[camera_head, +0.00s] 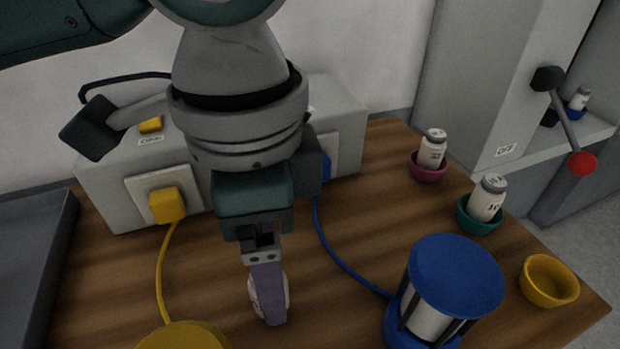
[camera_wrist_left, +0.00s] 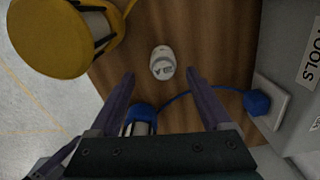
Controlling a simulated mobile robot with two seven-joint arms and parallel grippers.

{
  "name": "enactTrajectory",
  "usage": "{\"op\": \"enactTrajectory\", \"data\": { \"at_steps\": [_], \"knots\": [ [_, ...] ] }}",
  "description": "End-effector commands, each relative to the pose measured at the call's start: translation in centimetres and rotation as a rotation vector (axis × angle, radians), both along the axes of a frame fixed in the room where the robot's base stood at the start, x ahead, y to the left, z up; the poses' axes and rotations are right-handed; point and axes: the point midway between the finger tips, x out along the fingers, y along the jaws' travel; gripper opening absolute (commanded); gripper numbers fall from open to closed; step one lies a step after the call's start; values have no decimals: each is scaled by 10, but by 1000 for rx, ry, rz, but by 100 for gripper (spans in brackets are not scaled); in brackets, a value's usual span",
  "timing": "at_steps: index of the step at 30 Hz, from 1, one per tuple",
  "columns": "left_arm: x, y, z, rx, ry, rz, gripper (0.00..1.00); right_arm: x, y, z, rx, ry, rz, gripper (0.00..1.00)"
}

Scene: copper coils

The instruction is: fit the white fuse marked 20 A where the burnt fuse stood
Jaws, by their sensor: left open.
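My left gripper (camera_head: 266,318) is open, its purple fingers pointing down over the wooden table. A white fuse (camera_head: 285,292) is partly hidden behind a finger in the head view. In the left wrist view this fuse (camera_wrist_left: 162,66) is on the table, just ahead of and between the open fingertips (camera_wrist_left: 160,76), its dark marking too small to read. Another white fuse (camera_head: 433,149) stands in the magenta bowl (camera_head: 428,174). One more white fuse (camera_head: 487,198), its marking not clearly legible, leans in the teal bowl (camera_head: 478,224). My right gripper is not in view.
The yellow bowl (camera_head: 549,281) is empty. The blue coil (camera_head: 455,275) and yellow coil (camera_head: 182,337) stand near the front. A lever with a red knob (camera_head: 582,163) is on the grey cabinet marked OFF. A small blue-and-white item (camera_head: 579,99) stands on its ledge.

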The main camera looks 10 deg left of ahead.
Motion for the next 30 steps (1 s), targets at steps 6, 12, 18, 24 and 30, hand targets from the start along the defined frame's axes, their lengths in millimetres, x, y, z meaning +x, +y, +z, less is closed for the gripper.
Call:
{"op": "enactTrajectory", "data": {
  "at_steps": [6, 12, 18, 24, 30],
  "knots": [
    [3, 5, -36, 3, 4, 0, 82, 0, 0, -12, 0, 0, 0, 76],
    [3, 5, -49, 1, 0, -1, 82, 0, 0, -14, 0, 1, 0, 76],
    [3, 5, -49, 1, 0, -1, 80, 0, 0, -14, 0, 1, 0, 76],
    [3, 5, -48, 0, -1, -1, 57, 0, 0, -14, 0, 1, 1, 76],
    [3, 4, -48, 1, 0, -1, 35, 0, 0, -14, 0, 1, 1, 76]
  ]
}}
